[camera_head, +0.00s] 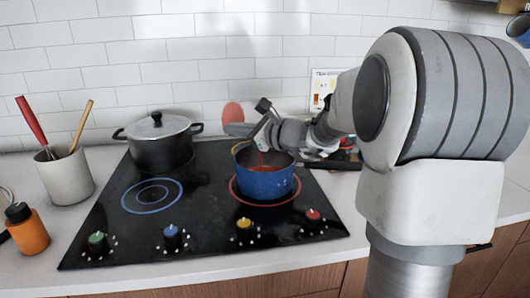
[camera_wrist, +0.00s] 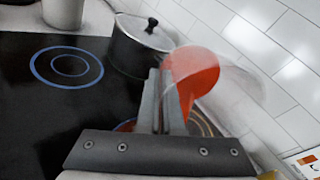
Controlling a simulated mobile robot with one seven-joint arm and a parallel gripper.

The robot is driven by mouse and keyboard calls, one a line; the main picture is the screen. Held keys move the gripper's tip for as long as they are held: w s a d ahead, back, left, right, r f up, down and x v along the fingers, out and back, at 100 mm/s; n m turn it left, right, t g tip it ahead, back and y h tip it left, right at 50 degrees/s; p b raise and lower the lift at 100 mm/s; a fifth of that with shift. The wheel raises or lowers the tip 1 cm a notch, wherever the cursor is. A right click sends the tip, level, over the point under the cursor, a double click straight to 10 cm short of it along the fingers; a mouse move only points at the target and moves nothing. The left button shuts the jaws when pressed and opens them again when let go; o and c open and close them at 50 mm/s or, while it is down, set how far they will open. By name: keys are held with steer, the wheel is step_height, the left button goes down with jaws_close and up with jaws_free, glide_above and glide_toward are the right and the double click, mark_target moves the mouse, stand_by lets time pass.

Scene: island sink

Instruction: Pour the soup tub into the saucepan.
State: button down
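The blue saucepan (camera_head: 264,183) stands upright on the right burner. In the wrist view only slivers of its rim show behind the fingers. The soup tub (camera_wrist: 192,72) is translucent with red-orange soup inside and is held tilted at my fingertips. In the head view its reddish part (camera_head: 232,112) shows above the saucepan. A thin red stream (camera_head: 262,158) runs down into the saucepan, and red soup shows inside it. My gripper (camera_head: 264,122) is above the saucepan; in the wrist view its fingers (camera_wrist: 164,85) are close together on the tub's wall. The tub's opening is hidden.
A grey lidded pot (camera_head: 160,145) stands on the rear left of the black cooktop (camera_head: 200,215). A utensil crock (camera_head: 65,177) and an orange bottle (camera_head: 28,234) are at the left. The tiled wall (camera_head: 120,55) is close behind. The front left burner is clear.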

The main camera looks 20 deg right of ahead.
steer(key=shift+s+d+r+t+b, duration=0.15)
steer(key=shift+t+b, duration=0.35)
steer(key=shift+b, duration=1)
steer(key=shift+y+b, duration=0.4)
steer(key=shift+b, duration=0.45)
